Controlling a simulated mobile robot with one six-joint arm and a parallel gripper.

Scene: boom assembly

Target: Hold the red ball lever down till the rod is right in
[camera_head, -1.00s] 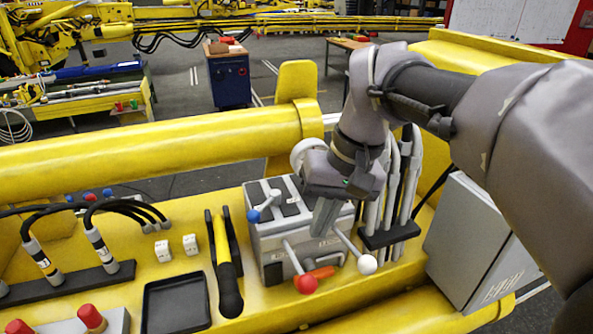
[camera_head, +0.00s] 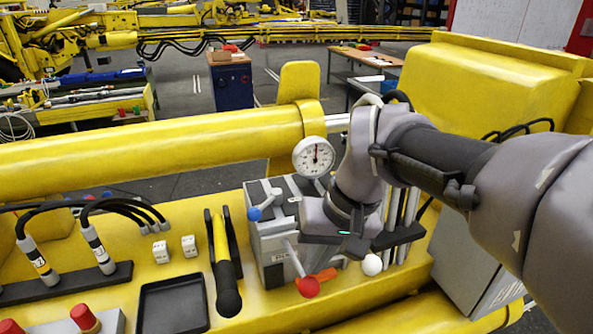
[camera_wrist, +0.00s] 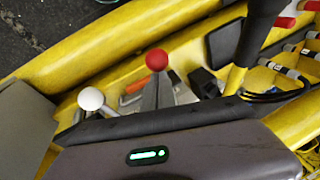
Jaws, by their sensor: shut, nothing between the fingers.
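The red ball lever (camera_head: 308,287) sticks out from the front of the grey valve block (camera_head: 272,246), and its ball also shows in the wrist view (camera_wrist: 157,60). My gripper (camera_head: 312,239) is shut and empty, tilted over the block's front, above and behind the red ball. In the wrist view its fingers (camera_wrist: 158,92) appear close beside the red lever's stem; I cannot tell whether they touch. The silver rod (camera_head: 337,122) shows as a short length beyond the yellow cylinder's collar (camera_head: 311,117); my arm hides what lies farther right.
A white ball lever (camera_head: 372,265) stands right of the red one, close under my wrist. A blue ball lever (camera_head: 254,214) is on the block's left. A round dial (camera_head: 313,157) stands behind. Hoses and a grey box (camera_head: 460,258) are to the right.

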